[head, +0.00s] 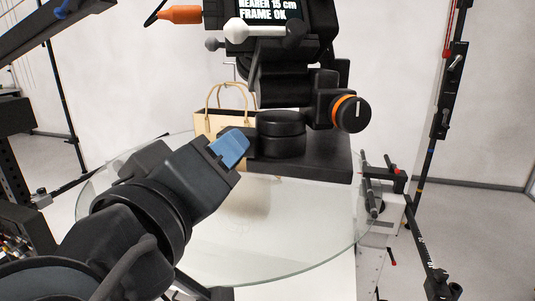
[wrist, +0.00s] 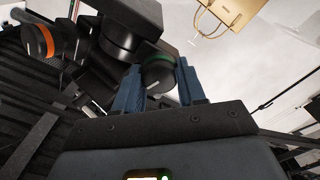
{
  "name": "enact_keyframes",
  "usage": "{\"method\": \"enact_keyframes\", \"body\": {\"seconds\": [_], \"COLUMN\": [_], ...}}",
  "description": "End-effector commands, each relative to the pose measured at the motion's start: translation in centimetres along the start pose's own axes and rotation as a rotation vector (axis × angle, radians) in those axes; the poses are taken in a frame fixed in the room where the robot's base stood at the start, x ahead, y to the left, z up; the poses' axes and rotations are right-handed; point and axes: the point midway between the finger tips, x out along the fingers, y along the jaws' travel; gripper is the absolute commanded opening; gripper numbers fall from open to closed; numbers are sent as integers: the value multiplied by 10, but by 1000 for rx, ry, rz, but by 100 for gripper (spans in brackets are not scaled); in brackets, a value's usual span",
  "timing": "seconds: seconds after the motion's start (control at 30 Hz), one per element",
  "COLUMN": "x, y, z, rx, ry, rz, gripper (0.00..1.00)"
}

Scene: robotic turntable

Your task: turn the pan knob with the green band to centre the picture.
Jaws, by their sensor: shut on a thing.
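The pan knob (wrist: 158,75) is black with a green band and a pale pointer line. In the wrist view it sits between the two blue fingers of my gripper (wrist: 161,83), which is shut on it. In the head view my gripper (head: 230,148) reaches from the lower left to the side of the black pan head (head: 281,134). There the green-banded knob is hidden by my gripper and the head. The camera screen (head: 265,10) above is cut by the picture's top; it shows "NEARER 15 cm" and "FRAME OK".
A second knob with an orange band (head: 350,113) is on the right of the head. A tan handbag (head: 212,122) stands behind on the round glass turntable (head: 300,262). A white-ended lever (head: 237,30) and an orange-gripped handle (head: 180,14) project left above my gripper.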

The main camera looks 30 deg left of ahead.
Motion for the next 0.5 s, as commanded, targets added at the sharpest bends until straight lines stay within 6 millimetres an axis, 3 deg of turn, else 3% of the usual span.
{"method": "enact_keyframes", "body": {"seconds": [0.5], "x": [0], "y": [-1], "z": [0], "rx": [-179], "ry": [0], "rz": [-1], "gripper": [9]}}
